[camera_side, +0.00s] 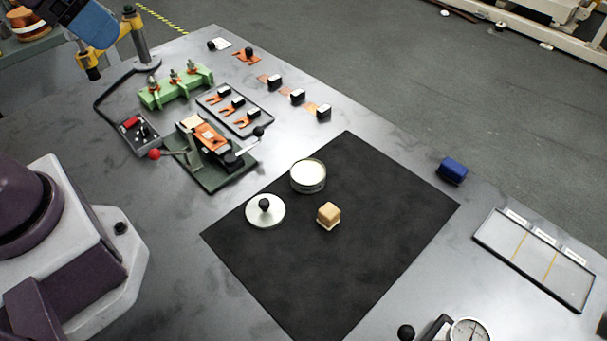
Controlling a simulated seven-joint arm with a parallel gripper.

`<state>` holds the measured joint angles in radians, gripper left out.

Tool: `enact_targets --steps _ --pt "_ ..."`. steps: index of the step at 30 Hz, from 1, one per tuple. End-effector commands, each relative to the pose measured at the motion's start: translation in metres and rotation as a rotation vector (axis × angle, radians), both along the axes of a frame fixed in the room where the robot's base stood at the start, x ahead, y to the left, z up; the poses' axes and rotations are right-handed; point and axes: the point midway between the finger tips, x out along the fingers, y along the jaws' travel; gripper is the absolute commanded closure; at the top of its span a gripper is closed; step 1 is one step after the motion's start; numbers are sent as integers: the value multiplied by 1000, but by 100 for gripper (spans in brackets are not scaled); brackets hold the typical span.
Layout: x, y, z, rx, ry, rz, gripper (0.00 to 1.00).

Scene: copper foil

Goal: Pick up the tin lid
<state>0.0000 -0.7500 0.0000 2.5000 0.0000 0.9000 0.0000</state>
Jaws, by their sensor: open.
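The tin lid (256,219) is a flat, round, silver disc with a black knob on top. It lies knob up on the left part of the black mat (370,260). A round open tin (308,186) with pale cream contents stands just behind it to the right, apart from it.
A tan block (329,214) sits right of the lid. A blue block (453,170), a flat glass-topped tray (535,257) and a dial gauge (468,330) lie to the right. The mat's front is clear.

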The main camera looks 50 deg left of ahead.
Motion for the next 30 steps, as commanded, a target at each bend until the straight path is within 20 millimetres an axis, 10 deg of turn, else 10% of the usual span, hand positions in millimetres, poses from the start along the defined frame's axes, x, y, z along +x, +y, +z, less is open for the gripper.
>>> enact_targets --steps 10,15,23,30 --pt "0 0 0 0 0 0 40" --pt "0 0 0 0 0 0 0" --pt "0 -3 -2 0 9 -16 0" --pt "19 -28 -42 -5 226 -116 0"
